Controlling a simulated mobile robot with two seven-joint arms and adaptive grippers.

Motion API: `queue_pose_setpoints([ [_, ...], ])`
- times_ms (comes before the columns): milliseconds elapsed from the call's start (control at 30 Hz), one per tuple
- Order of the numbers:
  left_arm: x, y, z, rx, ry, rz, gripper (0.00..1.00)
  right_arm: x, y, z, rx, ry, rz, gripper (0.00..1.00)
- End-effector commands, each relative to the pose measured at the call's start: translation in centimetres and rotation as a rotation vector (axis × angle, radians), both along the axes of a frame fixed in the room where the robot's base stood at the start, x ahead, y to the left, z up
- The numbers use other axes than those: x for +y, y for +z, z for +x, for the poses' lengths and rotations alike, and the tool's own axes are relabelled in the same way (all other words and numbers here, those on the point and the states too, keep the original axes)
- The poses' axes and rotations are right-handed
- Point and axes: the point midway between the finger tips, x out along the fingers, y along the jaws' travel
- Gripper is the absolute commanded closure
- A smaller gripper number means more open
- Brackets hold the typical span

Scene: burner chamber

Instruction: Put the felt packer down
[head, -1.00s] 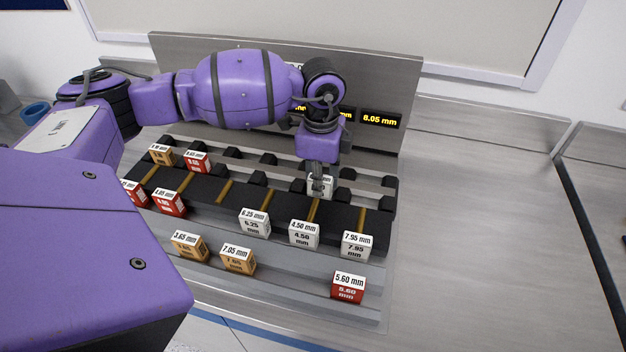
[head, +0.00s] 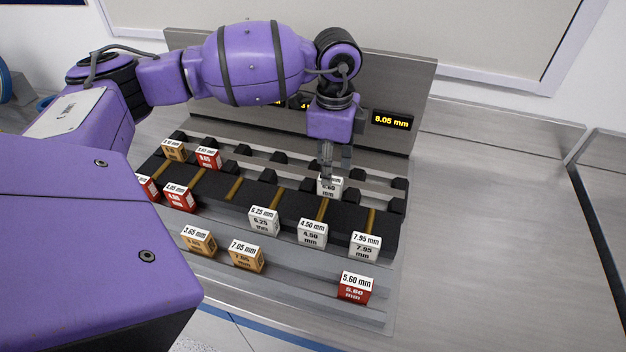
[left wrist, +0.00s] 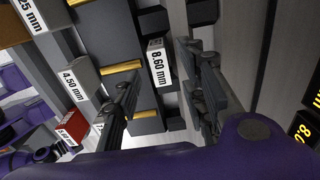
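A white-and-grey packer labelled 8.60 mm (head: 330,187) sits upright in the back part of the dark stepped rack (head: 293,206), below the display panel. In the left wrist view the same packer (left wrist: 159,62) shows between my fingers, with a gap visible on each side. My left gripper (head: 326,178) is just above and partly in front of it in the head view. In the left wrist view my left gripper (left wrist: 163,103) is open, its fingers apart. I cannot tell from the surface whether this packer is felt. My right gripper is not in view.
Grey packers labelled 6.25 (head: 264,221), 4.50 (head: 312,233) and 7.95 mm (head: 365,247) stand in the nearer row. Tan and red packers stand to the left and front, including a red 5.60 mm one (head: 355,288). A display (head: 392,121) reads 8.05 mm. The bench (head: 490,230) at right is clear.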

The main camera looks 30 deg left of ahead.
Motion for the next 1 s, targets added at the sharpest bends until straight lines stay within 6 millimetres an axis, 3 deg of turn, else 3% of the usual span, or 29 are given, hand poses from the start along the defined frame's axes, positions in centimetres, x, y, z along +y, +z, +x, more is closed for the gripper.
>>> queue_pose_setpoints([
  [33,0.0,1.5,0.2,-0.007,-0.002,0.001,0.61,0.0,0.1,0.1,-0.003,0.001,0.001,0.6],
  [200,0.0,4.8,0.1,-0.005,-0.002,0.0,0.61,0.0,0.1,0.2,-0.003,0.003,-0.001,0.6],
  [400,-0.1,6.9,0.1,-0.004,-0.002,0.0,0.61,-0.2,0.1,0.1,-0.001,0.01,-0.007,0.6],
  [1000,0.0,7.2,0.0,-0.001,-0.001,0.0,0.61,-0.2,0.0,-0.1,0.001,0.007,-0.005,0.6],
])
